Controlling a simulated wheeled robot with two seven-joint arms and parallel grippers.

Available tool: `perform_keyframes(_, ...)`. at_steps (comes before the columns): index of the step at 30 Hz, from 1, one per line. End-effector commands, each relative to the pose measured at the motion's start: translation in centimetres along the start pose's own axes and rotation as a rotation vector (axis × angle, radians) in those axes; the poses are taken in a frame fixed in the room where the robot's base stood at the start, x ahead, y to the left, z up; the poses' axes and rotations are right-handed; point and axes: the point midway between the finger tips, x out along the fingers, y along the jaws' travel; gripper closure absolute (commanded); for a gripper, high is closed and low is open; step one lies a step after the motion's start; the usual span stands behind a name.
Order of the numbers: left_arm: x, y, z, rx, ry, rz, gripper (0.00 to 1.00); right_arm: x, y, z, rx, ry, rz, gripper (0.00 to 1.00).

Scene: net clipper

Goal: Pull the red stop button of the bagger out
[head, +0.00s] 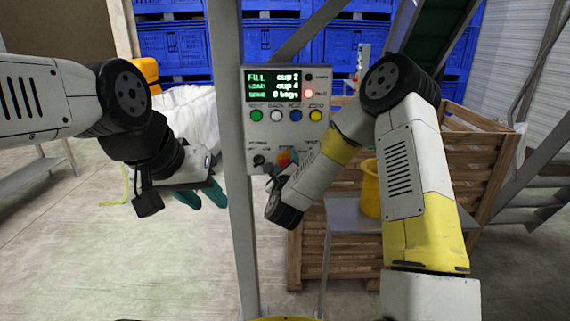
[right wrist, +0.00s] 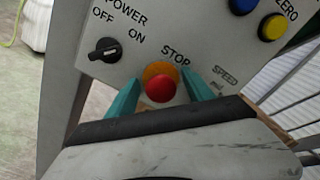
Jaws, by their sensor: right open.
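The red stop button (right wrist: 160,88) sits on an orange-yellow base under the word STOP in the right wrist view. In the head view the button (head: 284,158) shows small on the lower part of the grey control panel (head: 268,139). My right gripper (right wrist: 161,97) is open, with one teal finger to each side of the button. I cannot tell whether the fingers touch it. In the head view the right arm covers part of the panel's lower right. My left gripper (head: 203,196) hangs left of the post, its teal fingers apart, with nothing seen between them.
A black power knob (right wrist: 105,49) is left of the button. Blue and yellow buttons (right wrist: 272,27) lie above right. A steel post (head: 232,180) stands left of the panel. A yellow bucket (head: 370,190) on a metal stand and a wooden crate (head: 465,150) are at right.

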Motion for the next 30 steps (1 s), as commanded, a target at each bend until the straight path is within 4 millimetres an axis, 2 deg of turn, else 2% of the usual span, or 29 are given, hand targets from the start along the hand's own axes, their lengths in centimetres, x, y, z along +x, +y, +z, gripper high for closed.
perform_keyframes(8,0.0,0.0,0.0,0.0,0.0,0.0,0.64,0.29,-0.01,-0.01,-0.001,0.0,0.0,0.4)
perform_keyframes(11,0.0,0.0,0.0,0.0,0.0,0.0,0.64,0.28,-0.01,-0.01,-0.001,0.0,0.0,0.55)
perform_keyframes(18,0.0,0.0,0.0,0.0,0.0,0.0,0.64,0.26,-0.01,0.0,-0.001,0.0,0.0,1.0)
perform_keyframes(30,-0.01,0.0,0.0,0.0,0.0,0.0,0.64,-0.45,0.04,0.02,-0.001,0.0,0.001,1.0)
